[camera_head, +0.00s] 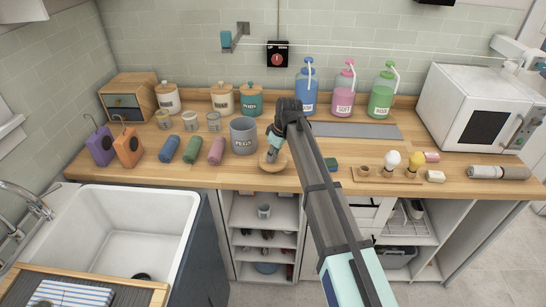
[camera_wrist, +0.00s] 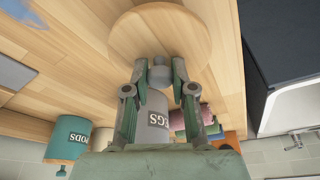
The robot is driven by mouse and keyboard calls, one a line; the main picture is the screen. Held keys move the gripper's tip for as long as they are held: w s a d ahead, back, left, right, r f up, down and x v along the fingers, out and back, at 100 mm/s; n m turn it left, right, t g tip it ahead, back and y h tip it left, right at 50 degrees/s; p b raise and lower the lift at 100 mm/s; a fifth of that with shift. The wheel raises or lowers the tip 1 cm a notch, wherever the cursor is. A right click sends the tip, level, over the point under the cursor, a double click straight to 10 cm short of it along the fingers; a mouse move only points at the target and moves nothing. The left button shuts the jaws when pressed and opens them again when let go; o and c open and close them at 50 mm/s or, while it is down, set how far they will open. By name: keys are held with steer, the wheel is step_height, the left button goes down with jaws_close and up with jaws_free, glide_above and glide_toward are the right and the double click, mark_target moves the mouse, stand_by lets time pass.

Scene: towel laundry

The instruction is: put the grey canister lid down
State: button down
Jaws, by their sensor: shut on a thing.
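The grey canister (camera_head: 243,136), marked PEGS, stands upright on the wooden counter with no lid on it. It also shows in the wrist view (camera_wrist: 155,108), partly hidden between my fingers. Its lid (camera_head: 272,165) is a round wooden disc with a grey knob (camera_wrist: 159,73), near the counter's front edge, right of the canister. The lid fills the top middle of the wrist view (camera_wrist: 160,30). My gripper (camera_head: 272,155) is shut on the knob from above. The lid lies flat, at or just above the counter; I cannot tell whether it touches.
The sink (camera_head: 130,235) is at the front left. Blue, green and pink rolls (camera_head: 193,149) lie left of the canister. The lidded teal canister (camera_head: 249,99) stands behind. A small dark green block (camera_head: 331,164) and a wooden holder (camera_head: 385,174) are to the right.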

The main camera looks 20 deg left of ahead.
mark_target(280, 163)
steer(key=shift+f, duration=0.9)
steer(key=shift+f, duration=0.15)
steer(key=c, duration=1)
jaws_free()
steer(key=shift+o, duration=0.2)
steer(key=b+v, duration=0.2)
steer(key=v, duration=1)
steer(key=shift+b, duration=0.4)
